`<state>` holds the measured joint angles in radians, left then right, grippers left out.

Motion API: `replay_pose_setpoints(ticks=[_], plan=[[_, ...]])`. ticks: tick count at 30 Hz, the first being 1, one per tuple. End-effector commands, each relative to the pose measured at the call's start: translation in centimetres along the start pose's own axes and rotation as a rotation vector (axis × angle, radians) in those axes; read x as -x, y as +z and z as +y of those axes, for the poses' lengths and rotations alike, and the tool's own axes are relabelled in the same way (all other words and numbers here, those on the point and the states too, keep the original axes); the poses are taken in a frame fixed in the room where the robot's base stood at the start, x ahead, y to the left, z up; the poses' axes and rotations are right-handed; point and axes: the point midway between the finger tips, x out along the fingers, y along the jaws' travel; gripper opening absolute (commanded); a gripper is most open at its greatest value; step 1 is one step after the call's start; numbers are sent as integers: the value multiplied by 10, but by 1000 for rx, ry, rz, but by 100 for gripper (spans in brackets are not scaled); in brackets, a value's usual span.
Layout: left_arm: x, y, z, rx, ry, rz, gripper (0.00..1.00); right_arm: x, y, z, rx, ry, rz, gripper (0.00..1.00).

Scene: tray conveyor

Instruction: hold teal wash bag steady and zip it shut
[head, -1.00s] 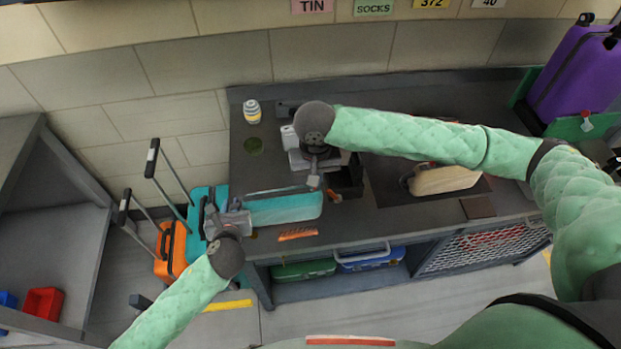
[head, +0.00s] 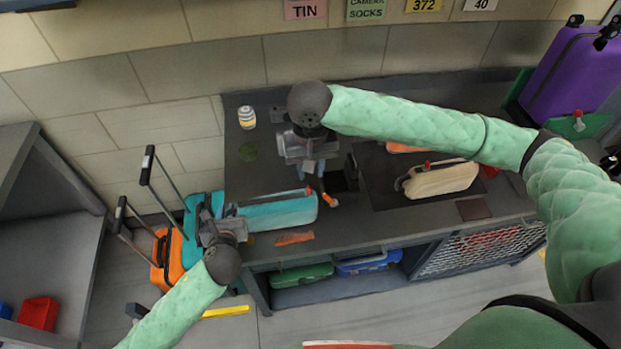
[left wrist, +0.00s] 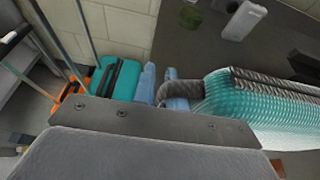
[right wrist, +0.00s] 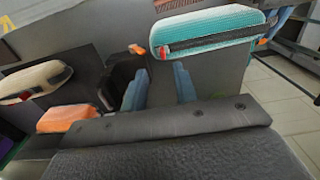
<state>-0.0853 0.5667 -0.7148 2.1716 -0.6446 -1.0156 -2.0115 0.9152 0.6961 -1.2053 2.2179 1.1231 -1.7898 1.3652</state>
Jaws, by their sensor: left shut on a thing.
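The teal wash bag (head: 284,213) lies at the counter's left front; it also shows in the left wrist view (left wrist: 265,122) and right wrist view (right wrist: 212,25). Its dark zip runs along the upper side, with a red pull (right wrist: 162,52) at one end; in the head view the pull (head: 308,191) is at the right end. My left gripper (head: 224,213) is shut on the dark grab loop (left wrist: 182,92) at the bag's left end. My right gripper (head: 313,176) is above and behind the bag's right end. Its fingers (right wrist: 159,78) are apart and empty, clear of the pull.
A beige bag (head: 442,180) lies on a dark mat to the right. A striped jar (head: 247,117) stands at the back left. An orange item (head: 295,238) lies in front of the wash bag. An orange suitcase (head: 166,259) stands left of the counter.

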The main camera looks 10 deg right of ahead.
Motion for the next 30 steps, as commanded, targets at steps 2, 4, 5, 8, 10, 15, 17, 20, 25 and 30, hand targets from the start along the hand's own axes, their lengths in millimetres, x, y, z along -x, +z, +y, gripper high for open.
replay_pose_setpoints(ticks=[2,4,5,8,10,15,17,20,25,30], plan=[[0,-1,0,0,-1,1,0,16,-1,0,1,-1,3,29],[0,-1,-1,0,-1,1,0,27,-1,0,0,0,2,29],[0,-1,-1,0,-1,1,0,32,-1,0,0,0,2,29],[0,-1,-1,0,-1,1,0,45,-1,0,0,0,2,29],[0,-1,-1,0,-1,1,0,51,0,0,0,0,1,29],[0,-1,-1,0,-1,1,0,59,0,0,0,0,0,29],[0,-1,-1,0,-1,1,0,59,0,0,0,0,0,29],[0,-1,-1,0,-1,1,0,59,0,0,0,1,0,29],[0,-1,-1,0,-1,1,0,59,0,0,0,1,0,29],[0,-1,0,0,-1,1,39,59,0,0,0,1,0,29]])
